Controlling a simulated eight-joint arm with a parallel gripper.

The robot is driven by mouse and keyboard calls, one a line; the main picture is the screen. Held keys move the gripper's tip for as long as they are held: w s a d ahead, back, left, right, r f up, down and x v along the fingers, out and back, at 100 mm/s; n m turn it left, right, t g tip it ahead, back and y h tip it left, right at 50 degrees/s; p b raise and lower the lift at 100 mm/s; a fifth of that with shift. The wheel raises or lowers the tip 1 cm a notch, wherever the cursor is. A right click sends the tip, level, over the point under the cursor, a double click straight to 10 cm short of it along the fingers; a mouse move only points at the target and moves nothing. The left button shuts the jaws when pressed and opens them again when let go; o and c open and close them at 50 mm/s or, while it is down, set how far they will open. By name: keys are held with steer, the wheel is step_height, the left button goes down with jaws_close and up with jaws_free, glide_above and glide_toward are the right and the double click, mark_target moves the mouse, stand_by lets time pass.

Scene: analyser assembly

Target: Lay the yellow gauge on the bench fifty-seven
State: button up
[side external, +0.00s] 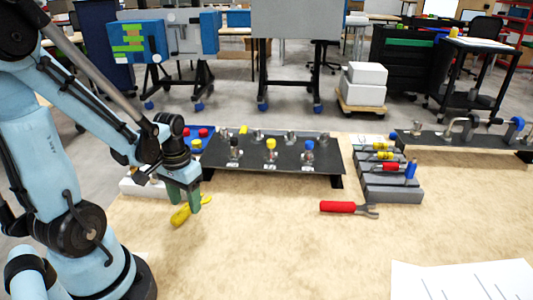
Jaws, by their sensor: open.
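A yellow piece (181,216), possibly the yellow gauge, lies on the wood-coloured bench (262,245) at the left. My gripper (184,205) points down right at it, with its two green fingers apart. The fingers hide part of the yellow piece, and I cannot tell whether they touch it. Other yellow-marked tools (381,156) lie on a grey stepped rack (392,194) at the right. I see no readable number fifty-seven on the bench.
A dark raised panel (310,168) with black, yellow and blue-topped fittings stands behind. A red-handled tool (340,206) lies right of centre. A white lined sheet (460,281) lies at front right. A dark rail with clamps (470,140) stands back right. The front middle is clear.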

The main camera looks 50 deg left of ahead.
step_height(320, 180, up, 11)
stand_by(0.8)
steer(key=shift+r, duration=0.1)
steer(key=w+d+m+t, duration=0.4)
steer(key=w+d+t, duration=0.3)
steer(key=d, duration=0.5)
steer(key=shift+w+d+r+m, duration=0.15)
steer(key=shift+d+r+m, duration=0.05)
steer(key=shift+r+m, duration=0.1)
